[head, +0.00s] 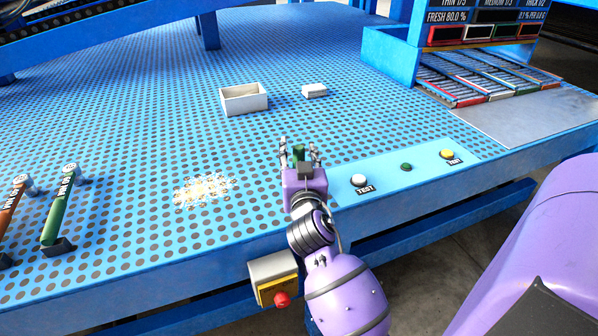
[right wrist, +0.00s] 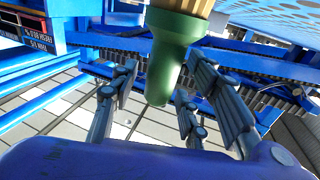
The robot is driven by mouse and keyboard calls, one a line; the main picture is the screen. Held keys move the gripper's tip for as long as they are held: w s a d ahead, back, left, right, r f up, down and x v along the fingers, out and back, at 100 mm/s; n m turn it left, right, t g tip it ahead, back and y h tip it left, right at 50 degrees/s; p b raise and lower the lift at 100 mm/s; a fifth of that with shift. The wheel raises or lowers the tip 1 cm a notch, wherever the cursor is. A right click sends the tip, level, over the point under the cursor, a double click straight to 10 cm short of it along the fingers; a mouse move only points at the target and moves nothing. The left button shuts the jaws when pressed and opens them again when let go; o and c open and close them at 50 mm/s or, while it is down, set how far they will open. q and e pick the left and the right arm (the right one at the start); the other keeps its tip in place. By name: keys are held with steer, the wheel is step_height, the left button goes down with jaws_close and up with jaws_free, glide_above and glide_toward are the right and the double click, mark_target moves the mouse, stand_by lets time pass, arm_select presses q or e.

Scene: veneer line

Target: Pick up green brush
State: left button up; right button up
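The green brush (right wrist: 170,65) is in the right wrist view, with a green handle end and a tan part above it at the top edge. In the head view a small green part of it (head: 298,153) shows between my right gripper's fingers. My right gripper (head: 299,146) is open, with its fingers on either side of the handle. In the right wrist view a gap shows between the left finger and the handle; contact on the right side is hard to tell. The rest of the brush is hidden or out of frame. My left gripper is not in view.
A pale pile of shavings (head: 205,190) lies left of the gripper on the perforated blue table (head: 130,130). A white open box (head: 243,98) and a small white block (head: 314,90) stand behind. Green (head: 58,208) and orange (head: 12,208) labelled tubes lie left. Buttons (head: 405,167) sit right.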

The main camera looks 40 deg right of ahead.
mark_target(299, 148)
steer(key=c, duration=0.8)
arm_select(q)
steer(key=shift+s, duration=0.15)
arm_select(e)
jaws_close()
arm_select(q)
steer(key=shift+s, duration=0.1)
arm_select(e)
steer(key=shift+r, duration=0.1)
steer(key=shift+r, duration=0.2)
step_height(299, 148, up, 3)
steer(key=shift+s+a+r, duration=0.1)
steer(key=shift+s+r, duration=0.05)
steer(key=shift+r, duration=0.05)
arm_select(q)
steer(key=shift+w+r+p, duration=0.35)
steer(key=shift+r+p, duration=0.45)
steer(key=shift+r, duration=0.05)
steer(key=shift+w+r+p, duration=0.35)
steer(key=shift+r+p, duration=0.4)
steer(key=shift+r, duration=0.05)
arm_select(e)
steer(key=s+a+r, duration=0.7)
steer(key=s+r, duration=0.2)
steer(key=s, duration=0.2)
steer(key=shift+a+r, duration=0.25)
steer(key=shift+a, duration=0.1)
